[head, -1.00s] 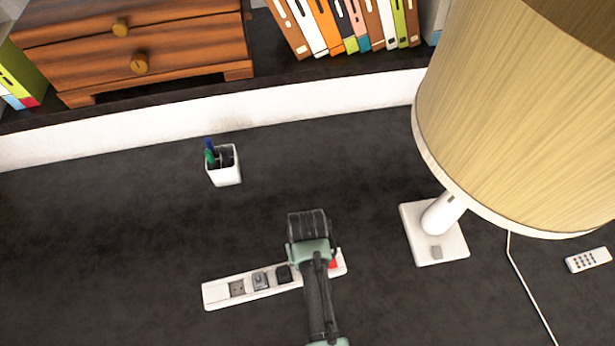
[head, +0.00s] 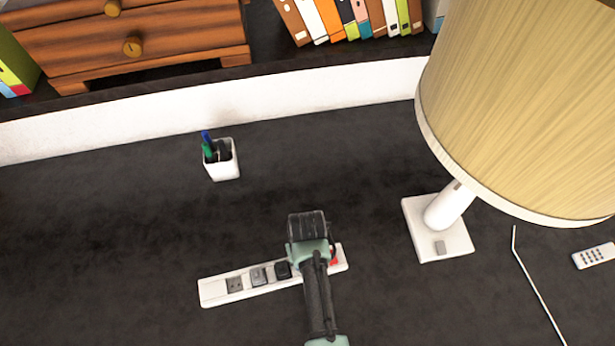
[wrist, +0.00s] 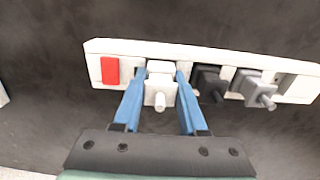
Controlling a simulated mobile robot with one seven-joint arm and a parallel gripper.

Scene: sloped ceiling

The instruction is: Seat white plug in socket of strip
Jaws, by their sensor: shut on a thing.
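The white plug (wrist: 161,92) is between the two blue fingers of my gripper (wrist: 161,78) in the wrist view. My gripper is shut on it, over the white power strip (wrist: 215,52) beside the red switch (wrist: 110,70). The plug lies against or just above the strip; I cannot tell whether its pins are in the socket. In the head view my gripper (head: 311,262) hides the plug and covers the right part of the strip (head: 212,292).
A black plug (wrist: 208,82) and a grey plug (wrist: 252,88) sit in neighbouring sockets. One socket (head: 235,285) toward the strip's left end is empty. A pen cup (head: 222,165) stands behind, and a lamp (head: 440,245) and remote (head: 594,256) stand right. Dark surface lies clear between.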

